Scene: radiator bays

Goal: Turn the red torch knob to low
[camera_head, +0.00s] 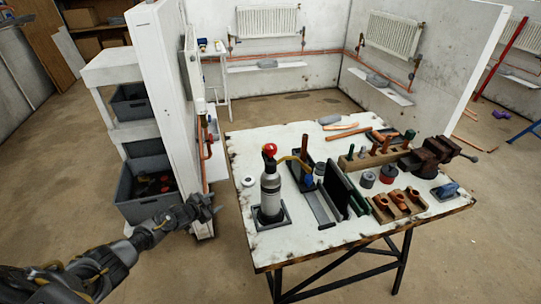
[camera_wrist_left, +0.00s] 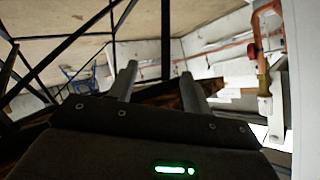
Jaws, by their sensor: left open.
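The red torch knob (camera_head: 270,149) sits on top of a grey gas cylinder (camera_head: 270,190) with a dark band, standing upright in a dark holder at the left part of the workbench. Its setting is too small to read. A yellowish torch part runs right from the knob. My left gripper (camera_head: 212,202) is open and empty, left of the bench and apart from the knob. Its two fingers also show apart in the left wrist view (camera_wrist_left: 158,82), with nothing between them. The knob does not show clearly there. My right gripper is not in view.
The white-topped workbench (camera_head: 262,239) carries a vise (camera_head: 432,152), a wooden block with copper fittings (camera_head: 398,205) and several tools. A white partition (camera_head: 163,80) with copper pipes stands close to my left gripper. Shelves hold a grey crate (camera_head: 143,209). Floor is clear in front.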

